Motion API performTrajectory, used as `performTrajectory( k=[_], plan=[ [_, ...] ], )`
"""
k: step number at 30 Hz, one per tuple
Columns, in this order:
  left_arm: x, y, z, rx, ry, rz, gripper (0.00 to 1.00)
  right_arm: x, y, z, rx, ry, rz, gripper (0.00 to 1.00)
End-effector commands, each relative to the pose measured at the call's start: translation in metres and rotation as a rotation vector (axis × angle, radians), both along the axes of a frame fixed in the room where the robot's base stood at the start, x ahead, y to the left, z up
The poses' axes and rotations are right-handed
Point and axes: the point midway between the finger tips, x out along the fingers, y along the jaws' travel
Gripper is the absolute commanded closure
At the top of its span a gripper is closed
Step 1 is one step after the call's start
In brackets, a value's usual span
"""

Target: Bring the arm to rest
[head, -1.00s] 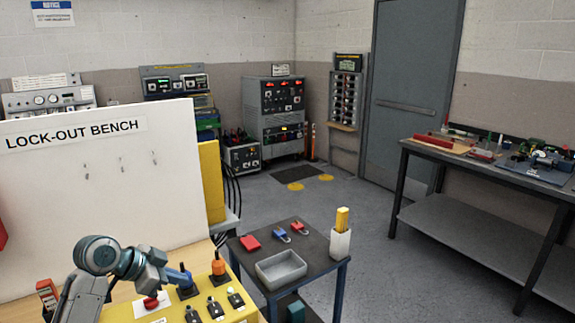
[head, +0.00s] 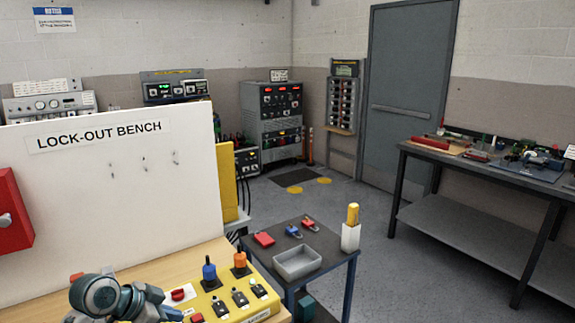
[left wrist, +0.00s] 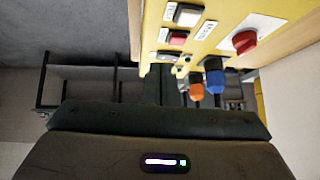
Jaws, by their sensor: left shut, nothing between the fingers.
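My left arm (head: 100,295) comes in at the bottom left of the head view, low in front of the yellow control panel (head: 262,308). Its left gripper (head: 172,312) is shut and empty, close to the near left side of the panel; the head view cuts off part of it. In the left wrist view the dark shut fingers (left wrist: 160,88) point toward the panel's edge. Blue (head: 209,271) and orange (head: 240,262) handled switches stand upright on the panel, apart from the gripper. My right gripper is not in view.
A white board (head: 110,200) lettered LOCK-OUT BENCH stands behind the panel, with a red box (head: 12,212) on its left. To the right, a small dark table (head: 325,245) holds a grey tray (head: 297,262), padlocks and a white holder (head: 350,237). Open floor lies beyond.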

Motion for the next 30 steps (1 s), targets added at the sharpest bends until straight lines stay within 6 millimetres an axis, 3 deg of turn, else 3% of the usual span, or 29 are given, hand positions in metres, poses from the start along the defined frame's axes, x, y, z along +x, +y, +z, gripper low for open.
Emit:
performTrajectory(
  k=[8,11,15,18,24,30],
  plan=[
    [-0.053,-0.009,-0.061,0.032,0.095,0.132,1.0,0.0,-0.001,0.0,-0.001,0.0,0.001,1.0],
    [-0.086,-0.011,-0.09,0.052,0.144,0.213,1.0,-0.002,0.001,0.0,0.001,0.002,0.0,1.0],
    [-0.146,-0.012,-0.126,0.087,0.216,0.358,1.0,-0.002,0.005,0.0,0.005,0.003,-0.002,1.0],
    [-0.188,-0.01,-0.142,0.111,0.257,0.464,1.0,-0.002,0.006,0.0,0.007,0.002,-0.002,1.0],
    [-0.248,-0.004,-0.155,0.151,0.303,0.621,1.0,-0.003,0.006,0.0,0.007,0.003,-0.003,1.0],
    [-0.289,0.003,-0.157,0.182,0.331,0.73,1.0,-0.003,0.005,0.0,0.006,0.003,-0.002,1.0]
  ],
)
